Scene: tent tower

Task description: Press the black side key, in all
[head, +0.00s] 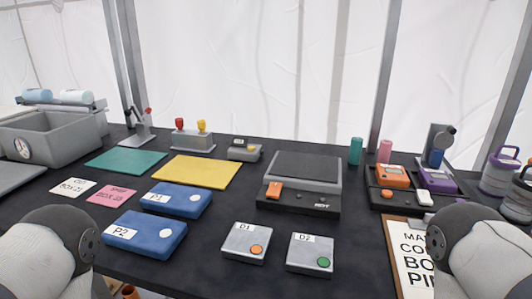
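A grey scale-like device (303,166) with a dark top plate stands right of the table's middle. Its black front strip (297,206) carries an orange block (274,189), small dark round details and a small white label. No part can be clearly picked out as a black side key; such a detail is too small to tell. Parts of my two arms show at the lower left and lower right, but neither gripper is visible.
Blue boxes P1 (176,200) and P2 (145,234) and grey button boxes D1 (245,243) and D2 (310,254) stand in front. A black unit (401,200) holds orange and purple devices at right, beside a clipboard (412,254). Green and yellow mats lie behind.

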